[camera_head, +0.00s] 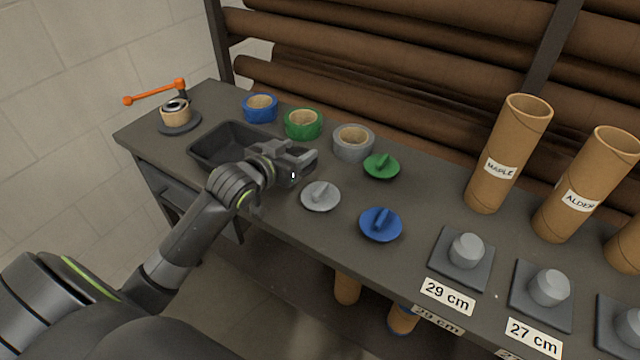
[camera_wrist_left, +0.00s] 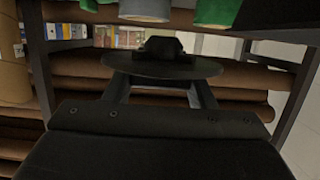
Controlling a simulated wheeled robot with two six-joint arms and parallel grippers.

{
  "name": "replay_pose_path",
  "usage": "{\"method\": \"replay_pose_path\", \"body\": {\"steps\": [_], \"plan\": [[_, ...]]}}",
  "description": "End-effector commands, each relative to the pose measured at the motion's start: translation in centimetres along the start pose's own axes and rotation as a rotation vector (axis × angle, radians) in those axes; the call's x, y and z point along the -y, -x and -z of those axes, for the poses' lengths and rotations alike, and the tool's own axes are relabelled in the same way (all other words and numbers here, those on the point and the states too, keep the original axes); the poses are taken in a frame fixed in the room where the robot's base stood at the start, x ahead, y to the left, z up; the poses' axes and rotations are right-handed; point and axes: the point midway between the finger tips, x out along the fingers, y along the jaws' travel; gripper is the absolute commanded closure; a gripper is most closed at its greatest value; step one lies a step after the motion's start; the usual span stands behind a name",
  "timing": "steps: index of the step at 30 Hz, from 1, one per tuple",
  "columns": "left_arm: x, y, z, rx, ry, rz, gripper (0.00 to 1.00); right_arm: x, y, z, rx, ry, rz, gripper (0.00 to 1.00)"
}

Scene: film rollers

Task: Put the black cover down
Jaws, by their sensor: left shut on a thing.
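My left gripper (camera_head: 303,157) reaches in from the left over the table, near the right end of the black tray. It is shut on the black cover (camera_wrist_left: 160,67), a dark round disc with a raised grip, which shows between the fingers in the left wrist view. In the head view I cannot clearly make out the cover against the dark gripper. Whether it touches the table is not clear. A grey cover (camera_head: 320,197), a blue cover (camera_head: 380,226) and a green cover (camera_head: 382,167) lie on the table to the right of the gripper. My right gripper is not in view.
The black tray (camera_head: 205,155) is partly hidden by my left arm. Blue (camera_head: 260,107), green (camera_head: 303,124) and grey (camera_head: 353,142) tape rolls stand behind. Upright cardboard tubes (camera_head: 508,153) and grey pedestals (camera_head: 466,252) stand at the right. An orange-handled device (camera_head: 155,92) is at far left.

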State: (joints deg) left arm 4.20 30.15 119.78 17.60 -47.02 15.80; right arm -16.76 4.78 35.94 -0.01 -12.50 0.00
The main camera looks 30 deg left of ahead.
Motion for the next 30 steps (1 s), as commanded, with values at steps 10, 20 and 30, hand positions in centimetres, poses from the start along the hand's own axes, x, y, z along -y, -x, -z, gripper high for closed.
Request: {"method": "replay_pose_path", "body": {"steps": [10, 20, 30], "plan": [[0.0, -1.3, -4.6, 0.001, 0.002, 0.000, 0.76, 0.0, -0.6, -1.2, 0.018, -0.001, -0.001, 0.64], [0.0, -2.2, -8.0, 0.002, 0.000, 0.001, 0.76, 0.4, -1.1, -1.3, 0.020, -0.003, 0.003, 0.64], [0.0, -2.2, -8.2, 0.009, 0.001, 0.002, 0.28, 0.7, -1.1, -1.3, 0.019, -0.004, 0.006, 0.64]]}}
